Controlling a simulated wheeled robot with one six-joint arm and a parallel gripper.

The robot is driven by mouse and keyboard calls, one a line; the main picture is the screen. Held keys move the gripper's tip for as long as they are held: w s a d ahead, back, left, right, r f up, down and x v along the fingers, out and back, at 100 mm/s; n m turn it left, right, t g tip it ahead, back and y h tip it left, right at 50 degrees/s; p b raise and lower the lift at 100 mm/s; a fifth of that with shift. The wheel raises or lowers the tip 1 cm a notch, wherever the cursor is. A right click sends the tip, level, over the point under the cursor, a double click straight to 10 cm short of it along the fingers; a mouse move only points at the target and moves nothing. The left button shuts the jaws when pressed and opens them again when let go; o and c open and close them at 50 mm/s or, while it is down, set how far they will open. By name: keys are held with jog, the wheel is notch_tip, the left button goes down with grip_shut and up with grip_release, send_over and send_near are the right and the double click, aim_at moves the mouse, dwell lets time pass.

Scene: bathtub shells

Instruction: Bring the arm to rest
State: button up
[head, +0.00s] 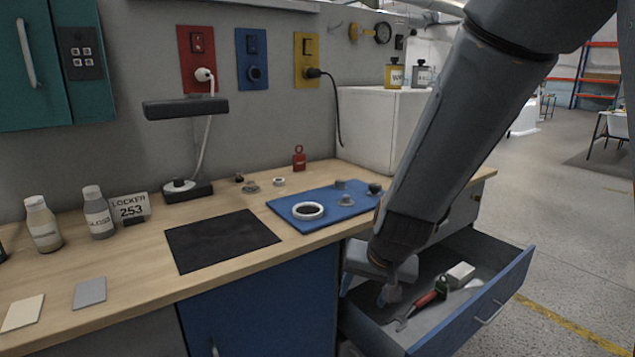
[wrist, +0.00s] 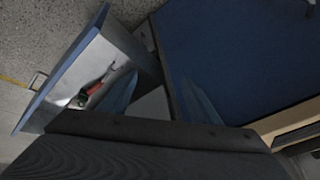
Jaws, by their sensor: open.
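My arm reaches down from the top right of the head view, in front of the workbench. My gripper (head: 375,290) points down over the near left part of the open drawer (head: 513,283). In the wrist view its two fingers stand apart with nothing between them (wrist: 160,102). A tool with a red and green handle (head: 432,296) lies in the drawer, to the right of the gripper in the head view. It also shows in the wrist view (wrist: 92,90). Part of the drawer is hidden behind my gripper.
The drawer juts out from the bench (head: 190,285). A white block (head: 460,274) lies in it. On the bench are a blue mat (head: 285,210) with several parts, a black mat (head: 220,241), two bottles and a locker sign (head: 130,207). Open floor lies to the right.

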jog(key=s+d+n+g+b, duration=0.2)
jog(key=s+n+g+b, duration=0.4)
jog(key=s, duration=1.2)
jog(key=d+r+m+t+h+p, duration=0.1)
jog(key=d+r+m+p, duration=0.2)
jog(key=p, duration=1)
jog(key=shift+d+r+m, duration=0.3)
jog(key=shift+d+r, duration=1.3)
jog(key=shift+d, duration=0.55)
